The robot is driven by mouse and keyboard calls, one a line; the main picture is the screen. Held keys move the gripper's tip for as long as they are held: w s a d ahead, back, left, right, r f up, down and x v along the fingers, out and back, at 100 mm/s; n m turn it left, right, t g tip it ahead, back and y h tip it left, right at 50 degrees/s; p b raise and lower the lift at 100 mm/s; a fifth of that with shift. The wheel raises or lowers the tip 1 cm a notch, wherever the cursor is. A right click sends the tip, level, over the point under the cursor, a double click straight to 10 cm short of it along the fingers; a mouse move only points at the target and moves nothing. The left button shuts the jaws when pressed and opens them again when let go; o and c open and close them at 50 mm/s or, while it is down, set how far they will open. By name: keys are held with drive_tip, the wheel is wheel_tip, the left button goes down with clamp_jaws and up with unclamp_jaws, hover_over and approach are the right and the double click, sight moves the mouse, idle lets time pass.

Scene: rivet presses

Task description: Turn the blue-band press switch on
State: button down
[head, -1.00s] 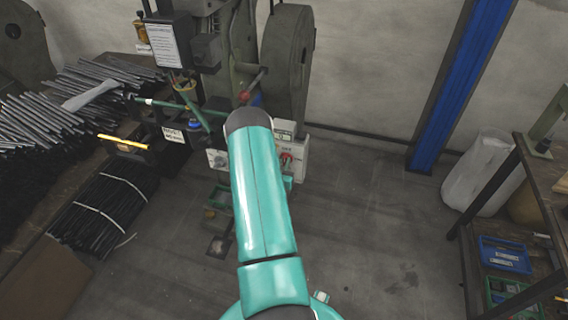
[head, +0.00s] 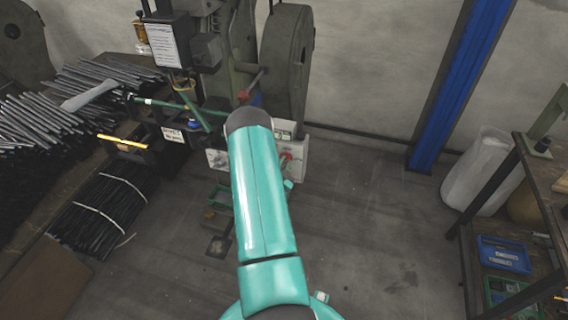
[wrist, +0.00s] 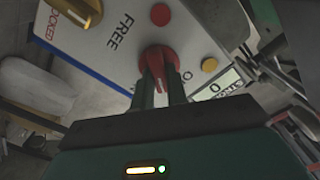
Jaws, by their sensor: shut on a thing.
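The red rotary switch (wrist: 158,62) sits on a white panel (wrist: 120,50) with a blue stripe along its edge. My gripper (wrist: 160,92) is shut on the switch, with one finger on each side of its handle. In the head view the white switch box (head: 294,172) stands low on the grey press (head: 287,50), with a bit of red switch (head: 285,158) showing. My teal arm hides part of the box and the gripper there. The panel reads FREE and LOCKED, and a small display (wrist: 216,88) shows 0.
The panel also carries a red button (wrist: 160,14), an orange button (wrist: 209,65) and a yellow part (wrist: 77,9). A bench with bundled dark rods (head: 105,205) is at left. A shelf (head: 545,190) and white sack (head: 482,172) are at right.

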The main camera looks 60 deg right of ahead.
drive_tip(key=m, duration=0.5)
drive_tip(key=shift+s+m, duration=0.15)
drive_tip(key=shift+m, duration=0.15)
drive_tip(key=m, duration=0.5)
drive_tip(key=shift+d+f, duration=0.1)
drive_tip(key=shift+f, duration=0.05)
drive_tip(key=c, duration=1.4)
unclamp_jaws()
drive_tip(key=s+a, duration=0.2)
drive_tip(key=a, duration=1.1)
drive_tip(key=shift+a, duration=0.4)
